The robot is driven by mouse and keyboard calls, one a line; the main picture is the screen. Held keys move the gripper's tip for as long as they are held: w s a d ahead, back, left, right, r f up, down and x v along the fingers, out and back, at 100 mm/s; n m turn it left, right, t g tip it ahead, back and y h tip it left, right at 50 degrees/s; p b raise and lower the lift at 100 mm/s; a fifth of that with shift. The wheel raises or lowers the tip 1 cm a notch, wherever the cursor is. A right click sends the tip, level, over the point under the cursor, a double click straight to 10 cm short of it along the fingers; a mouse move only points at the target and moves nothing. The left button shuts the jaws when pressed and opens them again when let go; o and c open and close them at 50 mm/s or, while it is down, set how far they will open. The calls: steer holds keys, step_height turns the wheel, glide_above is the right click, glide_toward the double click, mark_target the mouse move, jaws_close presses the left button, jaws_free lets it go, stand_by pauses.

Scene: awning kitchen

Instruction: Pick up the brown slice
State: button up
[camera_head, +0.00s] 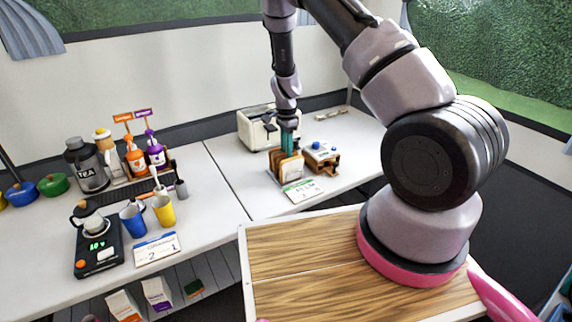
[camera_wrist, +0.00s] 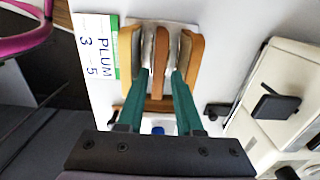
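Several bread-like slices stand upright side by side in a rack (camera_head: 274,177) on the counter. In the wrist view the middle slice, the brown slice (camera_wrist: 160,50), is darker than the tan slice (camera_wrist: 190,62) on its right and the slice (camera_wrist: 125,55) on its left. My gripper (camera_wrist: 161,76) points down at the rack, with one teal finger on each side of the brown slice. Small gaps seem to show between fingers and slice, so it looks open. In the head view my gripper (camera_head: 290,143) hides part of the slices.
A cream toaster (camera_head: 257,128) stands just behind the rack. A wooden holder with a blue knob (camera_head: 321,157) is close on the right. A PLUM card (camera_head: 303,190) lies in front. Cups, bottles and a scale stand on the left counter.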

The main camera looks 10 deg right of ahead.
step_height(320, 180, down, 3)
steer(key=shift+s+a+f, duration=0.1)
steer(key=shift+f, duration=0.1)
jaws_close()
